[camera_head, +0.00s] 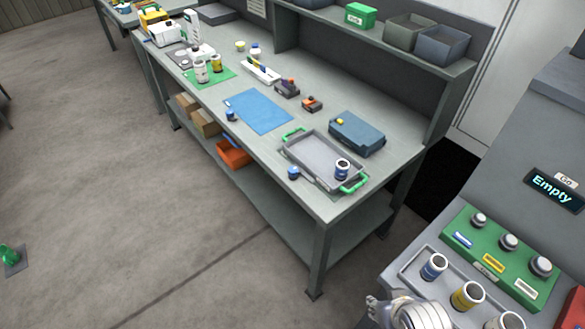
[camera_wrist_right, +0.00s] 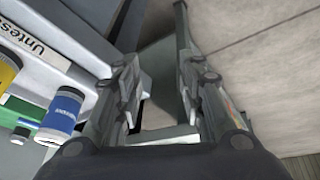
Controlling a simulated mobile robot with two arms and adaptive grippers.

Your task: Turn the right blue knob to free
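No knob that I can identify as the right blue knob shows in either view. The machine at the lower right of the head view has a green panel (camera_head: 462,222) with three grey-topped round parts, beside blue, yellow and white labels. My right gripper (camera_head: 373,306) is only partly in view at the bottom edge, left of the machine's tray. In the right wrist view the two fingers (camera_wrist_right: 157,60) stand apart with nothing between them; floor and a grey surface show past them. My left gripper is not in view.
The machine's grey tray (camera_head: 408,268) holds blue-, yellow- and white-banded jars; a blue-banded jar (camera_wrist_right: 63,112) is close left of the fingers in the wrist view. A display (camera_head: 554,189) reads "Empty". A workbench (camera_head: 205,115) with a handled tray stands at left. Open floor lies in front.

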